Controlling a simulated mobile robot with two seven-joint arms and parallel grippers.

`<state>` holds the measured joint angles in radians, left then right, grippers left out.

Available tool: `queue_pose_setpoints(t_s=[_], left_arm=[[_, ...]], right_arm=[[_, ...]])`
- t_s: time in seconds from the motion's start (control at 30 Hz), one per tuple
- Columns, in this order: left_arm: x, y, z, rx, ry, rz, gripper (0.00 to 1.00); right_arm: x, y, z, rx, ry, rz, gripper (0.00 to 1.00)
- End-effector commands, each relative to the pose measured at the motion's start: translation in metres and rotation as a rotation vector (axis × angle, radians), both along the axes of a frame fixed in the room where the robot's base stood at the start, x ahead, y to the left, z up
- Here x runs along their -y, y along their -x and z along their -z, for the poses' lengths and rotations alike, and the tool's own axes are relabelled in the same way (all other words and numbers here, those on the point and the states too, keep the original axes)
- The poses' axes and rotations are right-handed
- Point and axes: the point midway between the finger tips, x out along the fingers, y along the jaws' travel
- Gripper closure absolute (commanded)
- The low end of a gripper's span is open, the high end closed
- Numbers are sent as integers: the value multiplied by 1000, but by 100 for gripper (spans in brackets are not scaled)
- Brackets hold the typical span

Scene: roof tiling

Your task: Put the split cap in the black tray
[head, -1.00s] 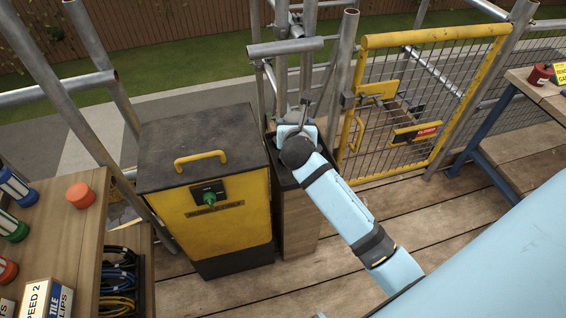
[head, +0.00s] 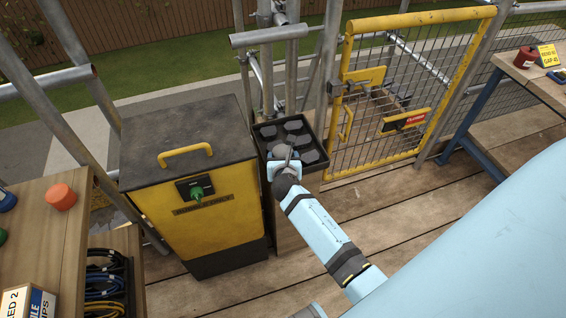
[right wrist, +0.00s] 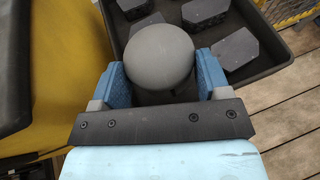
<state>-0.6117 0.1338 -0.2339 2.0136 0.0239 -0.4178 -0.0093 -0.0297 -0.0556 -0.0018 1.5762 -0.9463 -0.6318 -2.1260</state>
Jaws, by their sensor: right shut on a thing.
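My right gripper (head: 285,166) is at the near edge of the black tray (head: 319,142). In the right wrist view its two blue fingers (right wrist: 161,88) are shut on a smooth grey round cap (right wrist: 159,55). No split shows on the side of the cap that I see. The cap appears over the tray's near part in that view; I cannot tell whether it touches the tray. The black tray also shows in the right wrist view (right wrist: 266,76), with several dark grey angular pieces in it. My left gripper is not in view.
The tray rests on a wooden stand beside a yellow and black box (head: 196,213) with a yellow handle. Scaffold poles stand behind it. A yellow mesh gate (head: 412,82) is at the right. An orange cap (head: 61,197) sits on the left bench (head: 66,238).

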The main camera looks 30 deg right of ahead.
Motion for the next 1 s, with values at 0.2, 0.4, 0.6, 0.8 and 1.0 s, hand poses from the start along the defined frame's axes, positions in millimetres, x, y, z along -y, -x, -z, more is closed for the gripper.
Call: queue_pose_setpoints(t_s=[0.2,0.4,0.6,0.8,1.0], left_arm=[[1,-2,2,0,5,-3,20],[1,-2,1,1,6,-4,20],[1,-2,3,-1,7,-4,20],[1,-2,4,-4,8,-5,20],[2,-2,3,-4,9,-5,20]], right_arm=[[0,0,13,1,1,-1,53],[0,0,15,0,0,-1,53],[0,0,21,0,0,-1,53],[0,0,24,0,0,-1,53],[-1,0,24,0,-1,-2,5]])
